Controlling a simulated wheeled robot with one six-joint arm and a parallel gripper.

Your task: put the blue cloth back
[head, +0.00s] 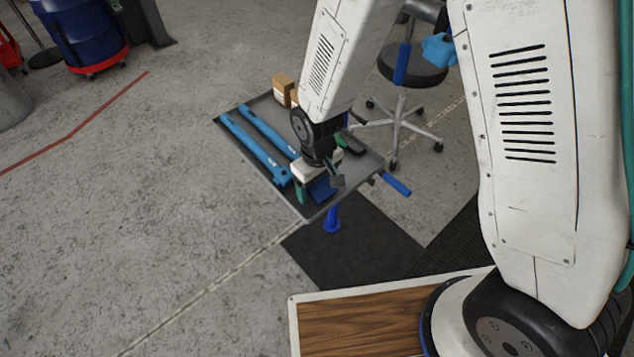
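My gripper (319,188) points down over the near end of a grey tray (262,178). Its two fingers stand apart, one on the left and one on the right. A dark blue flat piece (321,191), which looks like the blue cloth, shows between and below them at the tray's near corner. The gripper hides part of it. I cannot tell whether the fingers touch it.
Two long light-blue parts (254,146) and a small cardboard box (283,89) are in the tray. A blue drum (82,32) stands far left.

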